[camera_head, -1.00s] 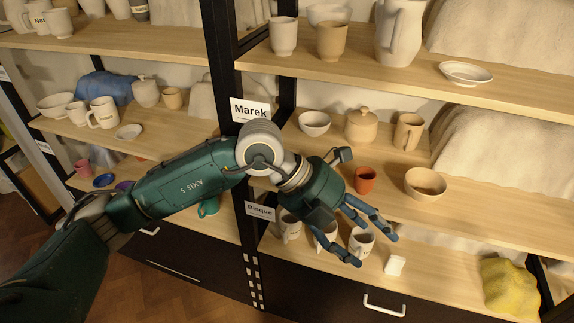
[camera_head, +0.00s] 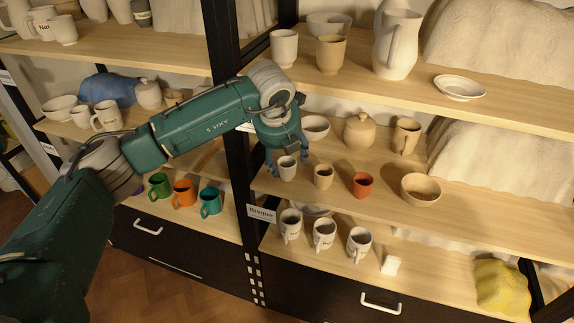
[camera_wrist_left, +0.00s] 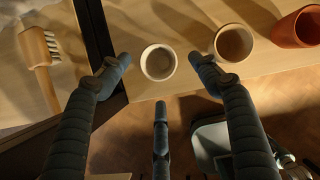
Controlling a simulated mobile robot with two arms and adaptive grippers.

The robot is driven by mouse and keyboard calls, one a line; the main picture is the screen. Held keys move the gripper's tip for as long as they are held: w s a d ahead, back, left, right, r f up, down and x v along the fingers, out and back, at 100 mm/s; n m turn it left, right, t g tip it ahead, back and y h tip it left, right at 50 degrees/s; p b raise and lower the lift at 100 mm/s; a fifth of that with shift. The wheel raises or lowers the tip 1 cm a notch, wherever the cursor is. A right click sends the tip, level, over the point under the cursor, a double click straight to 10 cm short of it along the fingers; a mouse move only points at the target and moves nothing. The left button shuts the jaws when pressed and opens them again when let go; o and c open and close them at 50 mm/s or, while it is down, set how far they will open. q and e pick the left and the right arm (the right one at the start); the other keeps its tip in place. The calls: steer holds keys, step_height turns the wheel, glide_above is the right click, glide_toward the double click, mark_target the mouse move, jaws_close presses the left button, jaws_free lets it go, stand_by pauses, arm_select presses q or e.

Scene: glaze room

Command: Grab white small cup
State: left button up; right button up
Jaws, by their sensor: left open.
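The small white cup (camera_head: 287,168) stands upright on the middle shelf near the dark post. It also shows in the left wrist view (camera_wrist_left: 158,63), its open rim seen from above. My left gripper (camera_head: 286,163) is open and points down around the cup. In the left wrist view (camera_wrist_left: 161,75) one finger is left of the cup, another is right of it, and a third is in front. Gaps show between the fingers and the cup.
A beige cup (camera_head: 323,176) stands close right of the white cup, then a red cup (camera_head: 362,185) and a bowl (camera_head: 420,189). The black post (camera_head: 232,185) is close on the left. A wooden brush (camera_wrist_left: 43,55) lies beyond it.

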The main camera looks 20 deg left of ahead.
mark_target(287, 162)
arm_select(q)
steer(key=shift+w+f, duration=0.1)
steer(key=shift+w, duration=0.35)
steer(key=p+x, duration=0.1)
steer(key=x, duration=0.4)
steer(key=c, duration=1.2)
steer(key=shift+c, duration=0.2)
